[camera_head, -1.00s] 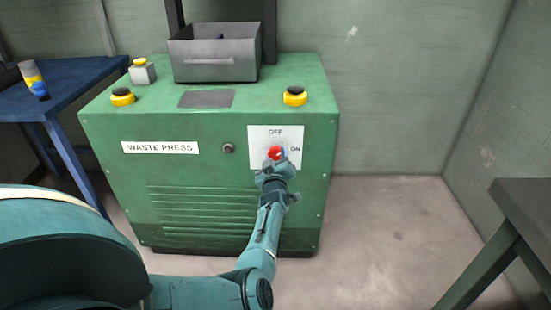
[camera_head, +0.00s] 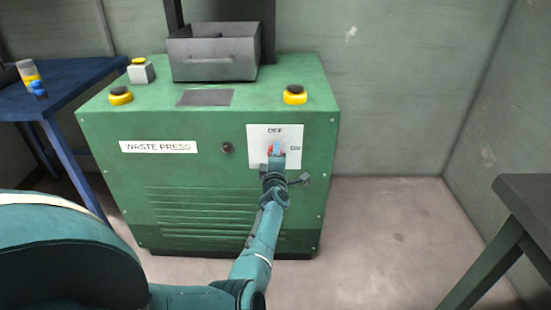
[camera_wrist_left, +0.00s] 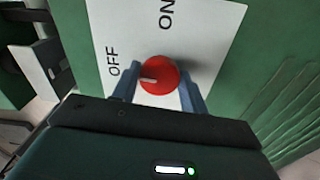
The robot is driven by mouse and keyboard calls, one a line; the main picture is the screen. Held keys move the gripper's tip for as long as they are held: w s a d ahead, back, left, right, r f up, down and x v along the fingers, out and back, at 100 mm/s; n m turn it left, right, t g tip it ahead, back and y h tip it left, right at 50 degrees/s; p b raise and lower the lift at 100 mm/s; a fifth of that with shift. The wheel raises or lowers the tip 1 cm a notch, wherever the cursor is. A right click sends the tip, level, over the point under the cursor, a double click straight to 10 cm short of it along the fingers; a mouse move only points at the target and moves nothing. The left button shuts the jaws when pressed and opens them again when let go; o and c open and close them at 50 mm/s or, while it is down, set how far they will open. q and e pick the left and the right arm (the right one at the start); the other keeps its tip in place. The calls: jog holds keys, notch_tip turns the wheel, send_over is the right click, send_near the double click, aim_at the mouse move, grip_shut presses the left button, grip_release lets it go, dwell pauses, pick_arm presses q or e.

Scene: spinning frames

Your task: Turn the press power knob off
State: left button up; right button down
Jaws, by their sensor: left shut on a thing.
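The red round power knob (camera_head: 269,152) sits on a white plate (camera_head: 260,134) on the front of the green waste press (camera_head: 185,125). The plate reads OFF above the knob and ON to its right in the head view. My left gripper (camera_head: 276,154) is shut on the knob, its blue fingers on either side. The left wrist view shows the knob (camera_wrist_left: 160,76) between the fingers, with OFF and ON on the plate (camera_wrist_left: 205,40). The knob's white mark points left there, roughly toward OFF. My right gripper is out of view.
A grey drawer-like bin (camera_head: 213,55) and yellow-black buttons (camera_head: 295,95) are on top of the press. A blue table (camera_head: 75,92) stands left, a dark table (camera_head: 530,195) right. The floor (camera_head: 390,225) right of the press is clear.

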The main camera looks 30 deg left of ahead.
pick_arm(q)
jog(key=shift+n, duration=0.6)
jog(key=shift+r, duration=0.1)
jog(key=o, duration=1)
jog(key=shift+s, duration=0.1)
